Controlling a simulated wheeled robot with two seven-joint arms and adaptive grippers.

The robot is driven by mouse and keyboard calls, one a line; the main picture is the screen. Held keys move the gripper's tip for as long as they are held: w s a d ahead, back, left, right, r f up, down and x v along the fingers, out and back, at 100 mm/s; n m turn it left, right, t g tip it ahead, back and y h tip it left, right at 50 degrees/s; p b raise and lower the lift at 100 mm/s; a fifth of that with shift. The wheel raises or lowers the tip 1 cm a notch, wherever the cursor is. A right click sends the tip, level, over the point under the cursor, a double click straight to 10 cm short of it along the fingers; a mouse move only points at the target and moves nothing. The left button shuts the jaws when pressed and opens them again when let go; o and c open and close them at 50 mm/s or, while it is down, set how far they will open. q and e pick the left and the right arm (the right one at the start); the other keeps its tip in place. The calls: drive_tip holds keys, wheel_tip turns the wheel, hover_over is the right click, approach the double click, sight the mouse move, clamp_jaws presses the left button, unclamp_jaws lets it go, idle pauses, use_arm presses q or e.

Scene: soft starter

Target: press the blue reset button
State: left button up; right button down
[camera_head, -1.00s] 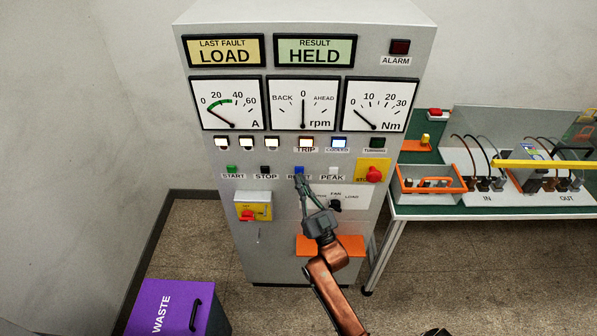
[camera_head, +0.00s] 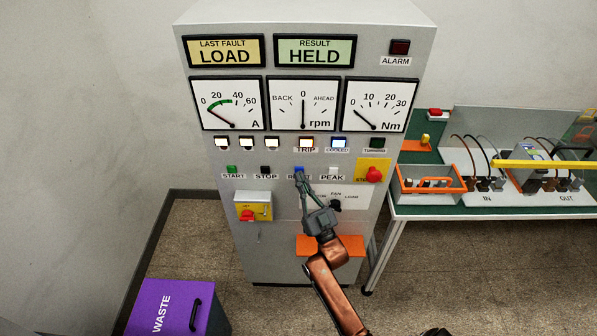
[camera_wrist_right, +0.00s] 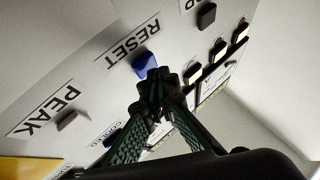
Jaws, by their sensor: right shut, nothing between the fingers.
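The blue reset button (camera_head: 298,169) is on the front of the grey cabinet, between the black STOP button and the white PEAK button. My right gripper (camera_head: 299,177) is shut and empty, with its fingertips at the button's lower edge in the head view. The wrist view shows the blue button (camera_wrist_right: 145,64) beside the shut fingertips (camera_wrist_right: 157,88), which cover a little of its edge. I cannot tell whether they touch it. The fingers partly hide the RESET label in the head view. My left gripper is not in view.
The red emergency-stop knob (camera_head: 374,174) sits on a yellow plate to the right. The fan selector (camera_head: 335,205) and a red-yellow isolator switch (camera_head: 248,215) are lower. The TRIP lamp (camera_head: 306,142) is lit. A purple waste bin (camera_head: 170,308) stands front left.

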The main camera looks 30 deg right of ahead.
drive_tip(key=shift+w+d, duration=0.25)
drive_tip(key=shift+w, duration=0.1)
idle(0.5)
idle(0.3)
drive_tip(key=shift+s+a+p, duration=0.45)
drive_tip(key=shift+s+a, duration=0.05)
drive_tip(key=shift+s, duration=0.25)
drive_tip(key=s+a+p, duration=0.1)
drive_tip(key=s, duration=0.1)
drive_tip(key=s+a+p, duration=0.1)
drive_tip(key=s, duration=0.1)
drive_tip(key=shift+a, duration=0.4)
drive_tip(key=shift+f, duration=0.1)
idle(0.5)
